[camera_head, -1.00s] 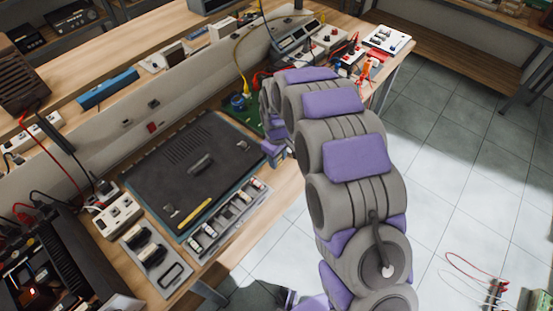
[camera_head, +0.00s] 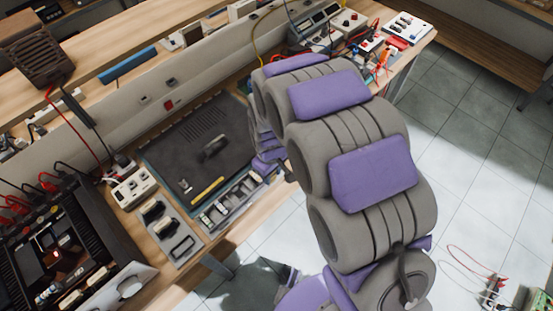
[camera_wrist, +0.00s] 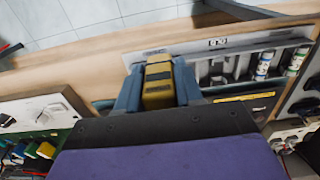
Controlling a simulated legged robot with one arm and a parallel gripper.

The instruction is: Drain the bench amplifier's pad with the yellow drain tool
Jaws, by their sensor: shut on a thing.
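My gripper (camera_wrist: 157,76) is shut on a yellow block-shaped tool with dark bands, which looks like the yellow drain tool (camera_wrist: 158,88). It is held between the two blue-grey jaws in the wrist view, above the bench's front edge. Its tip cannot be made out. In the head view my arm hides most of the gripper and the tool. The bench amplifier appears to be the open black chassis (camera_head: 88,228) at the lower left of the head view, with parts and a red glow inside. I cannot tell which part is its pad. The gripper is well to its right.
A dark mat (camera_head: 195,150) with a thin yellow bar (camera_head: 207,190) lies mid-bench. A grey compartment tray (camera_head: 227,207) lies along its front, and a smaller tray (camera_head: 172,238) sits beside the amplifier. A white socket block (camera_head: 133,188) stands behind.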

